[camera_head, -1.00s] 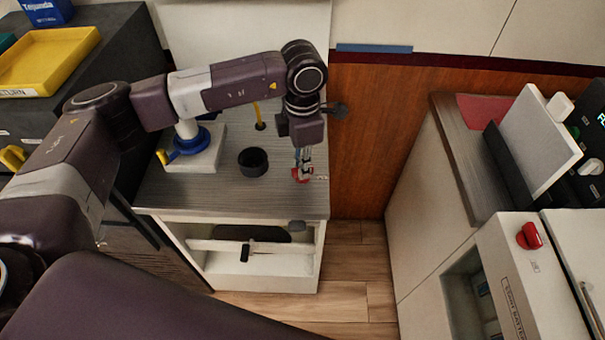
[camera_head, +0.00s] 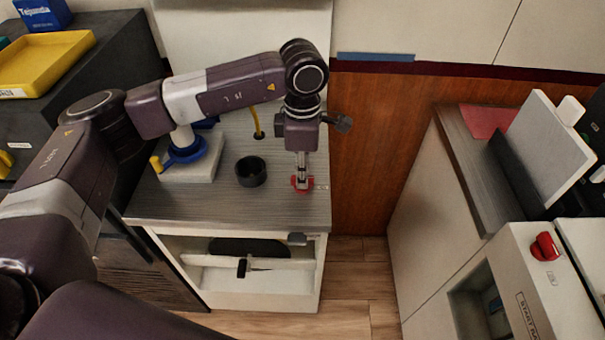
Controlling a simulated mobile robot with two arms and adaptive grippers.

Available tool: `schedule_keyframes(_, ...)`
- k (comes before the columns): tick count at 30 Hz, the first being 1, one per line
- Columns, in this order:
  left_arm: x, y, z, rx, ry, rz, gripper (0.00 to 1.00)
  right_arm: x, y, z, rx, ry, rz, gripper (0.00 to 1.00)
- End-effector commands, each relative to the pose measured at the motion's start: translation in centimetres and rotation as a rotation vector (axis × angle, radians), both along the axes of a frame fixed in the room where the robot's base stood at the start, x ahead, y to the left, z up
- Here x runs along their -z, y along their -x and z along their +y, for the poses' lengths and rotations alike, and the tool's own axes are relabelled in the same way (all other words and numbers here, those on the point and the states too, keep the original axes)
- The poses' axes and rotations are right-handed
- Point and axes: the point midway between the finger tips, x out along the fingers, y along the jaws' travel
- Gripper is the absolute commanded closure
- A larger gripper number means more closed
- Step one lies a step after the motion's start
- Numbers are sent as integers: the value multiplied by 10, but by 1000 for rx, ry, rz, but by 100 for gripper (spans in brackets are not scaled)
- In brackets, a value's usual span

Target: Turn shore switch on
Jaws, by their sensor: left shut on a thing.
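A small red switch knob (camera_head: 296,184) sits on the grey counter (camera_head: 200,212) near its right edge, with a small pale label beside it that is too small to read. My left gripper (camera_head: 302,180) points straight down over this knob and is shut on it; its fingers hide part of the knob. Another red rotary knob (camera_head: 544,246) is on the white cabinet at right, above a label that seems to read "START BA…". My right gripper is not in view.
A black cup (camera_head: 251,171) stands on the counter left of my gripper. Behind it are a blue-and-white fixture (camera_head: 186,150) and a yellow cable (camera_head: 257,122). A yellow tray (camera_head: 45,62) lies at far left. Wood floor (camera_head: 355,285) separates the cabinets.

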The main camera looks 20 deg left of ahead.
Motion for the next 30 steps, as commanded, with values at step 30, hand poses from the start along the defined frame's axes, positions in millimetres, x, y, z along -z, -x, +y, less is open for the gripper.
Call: schedule_keyframes(30, -78, -1, 0, 1, 0, -6, 71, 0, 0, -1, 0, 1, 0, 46)
